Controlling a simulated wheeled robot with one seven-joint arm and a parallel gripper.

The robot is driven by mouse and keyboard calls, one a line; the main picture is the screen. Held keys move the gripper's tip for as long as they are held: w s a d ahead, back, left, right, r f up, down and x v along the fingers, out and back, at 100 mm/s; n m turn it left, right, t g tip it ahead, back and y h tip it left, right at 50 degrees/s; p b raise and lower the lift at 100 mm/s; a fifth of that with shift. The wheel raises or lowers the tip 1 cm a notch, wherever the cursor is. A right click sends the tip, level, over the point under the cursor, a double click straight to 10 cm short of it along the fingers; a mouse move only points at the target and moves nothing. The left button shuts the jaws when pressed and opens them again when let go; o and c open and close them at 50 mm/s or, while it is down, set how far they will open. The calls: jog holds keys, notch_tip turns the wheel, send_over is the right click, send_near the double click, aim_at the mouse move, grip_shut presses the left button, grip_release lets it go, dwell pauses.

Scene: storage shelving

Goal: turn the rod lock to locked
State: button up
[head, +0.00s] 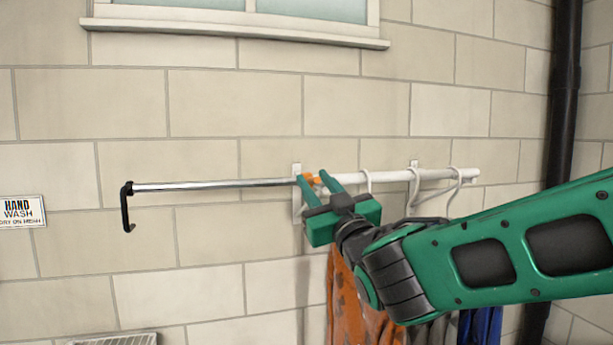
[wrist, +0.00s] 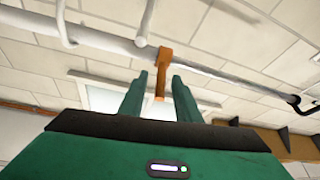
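The rod lock is an orange lever (head: 312,179) where the thin chrome rod (head: 225,184) meets the thick white tube (head: 395,176). In the wrist view the orange lever (wrist: 164,68) hangs from a collar on the tube, its free end pointing toward my gripper. My gripper (head: 315,177) is at the lever, with its green fingers apart. In the wrist view my gripper (wrist: 158,82) has one finger on each side of the lever, with gaps showing. The fingers partly hide the lever in the head view.
A black hook (head: 127,207) ends the chrome rod at left. White hangers (head: 413,190) hang on the tube at right, with an orange garment (head: 350,300) and others below. A window (head: 240,20) is above, and a black pipe (head: 564,90) runs up the right.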

aim_at(307, 178)
jog(key=shift+x, duration=2.55)
jog(key=shift+c, duration=0.5)
jog(key=shift+d, duration=0.1)
grip_shut()
